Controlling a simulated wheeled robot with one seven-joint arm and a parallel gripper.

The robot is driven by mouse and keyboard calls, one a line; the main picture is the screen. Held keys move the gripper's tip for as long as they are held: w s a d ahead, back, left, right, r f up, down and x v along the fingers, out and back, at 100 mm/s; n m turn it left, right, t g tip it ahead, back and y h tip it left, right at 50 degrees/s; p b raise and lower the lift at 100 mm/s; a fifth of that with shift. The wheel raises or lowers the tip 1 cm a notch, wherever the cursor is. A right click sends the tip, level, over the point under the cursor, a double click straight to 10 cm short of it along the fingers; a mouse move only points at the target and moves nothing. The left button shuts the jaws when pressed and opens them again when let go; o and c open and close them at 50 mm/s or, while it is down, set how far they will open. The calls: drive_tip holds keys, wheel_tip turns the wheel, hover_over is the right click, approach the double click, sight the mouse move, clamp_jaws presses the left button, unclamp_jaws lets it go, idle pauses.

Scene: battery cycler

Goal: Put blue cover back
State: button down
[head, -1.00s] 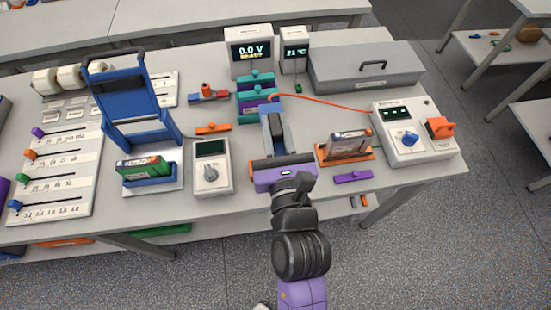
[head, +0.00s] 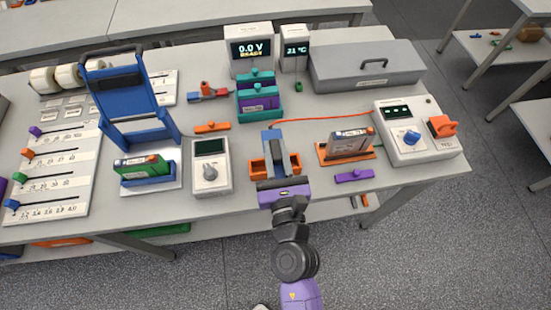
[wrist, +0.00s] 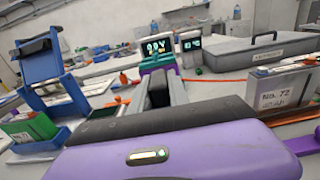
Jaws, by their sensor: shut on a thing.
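My gripper (head: 281,150) reaches out over the near middle of the table. It is shut on a small blue piece (head: 271,135) that shows at its fingertips and is mostly hidden by them. I cannot tell from its shape whether this is the blue cover. The gripper's fingers also show in the wrist view (wrist: 165,88). An orange holder (head: 260,167) lies under and beside the fingers. A large blue frame with a dark handle (head: 122,95) stands raised at the left, behind a green battery (head: 140,166) in a blue cradle (head: 150,182).
A meter (head: 211,165) stands left of my gripper. A battery in an orange holder (head: 347,145) and a purple bar (head: 354,175) are at the right. A teal and purple block (head: 258,98) stands behind. A red cable (head: 325,122) runs to the white cycler (head: 405,140).

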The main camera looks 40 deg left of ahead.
sight(276, 159)
drive_tip(key=shift+f+b, duration=1.7)
drive_tip(key=shift+f, duration=0.25)
drive_tip(key=shift+f, duration=0.3)
drive_tip(key=c, duration=1.3)
unclamp_jaws()
drive_tip(key=shift+o, duration=0.2)
drive_tip(key=shift+r, duration=0.5)
drive_tip(key=b+v, duration=0.2)
drive_tip(key=v, duration=1)
drive_tip(key=shift+f, duration=0.2)
